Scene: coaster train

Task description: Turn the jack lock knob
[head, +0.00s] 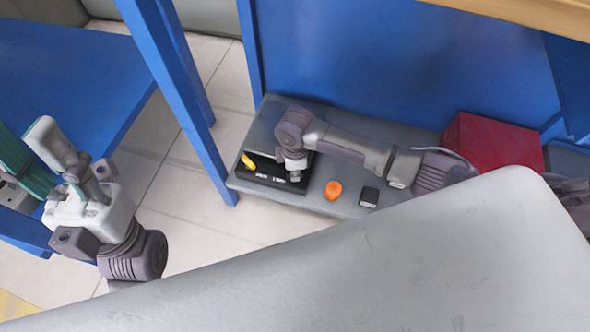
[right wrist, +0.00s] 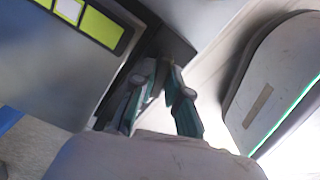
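A yellow lever-like part (head: 248,161) sits at the left end of a black panel (head: 275,183) on a grey bench in the head view. An orange knob-like part (head: 333,190) stands on the bench right of the panel. I cannot tell which is the jack lock knob. My right arm reaches in from the right, with its wrist above the panel. My right gripper (right wrist: 163,72) points away in the right wrist view, its fingertips close together; contact with anything is unclear. My left gripper (head: 20,165) is at the far left, mostly cut off, apart from the bench.
A small dark block (head: 369,197) lies right of the orange part. A red box (head: 490,145) stands farther right. A blue post (head: 180,90) rises left of the bench, and a blue wall (head: 400,60) is behind. Tiled floor (head: 190,220) is open between. Yellow-green squares (right wrist: 88,22) show in the wrist view.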

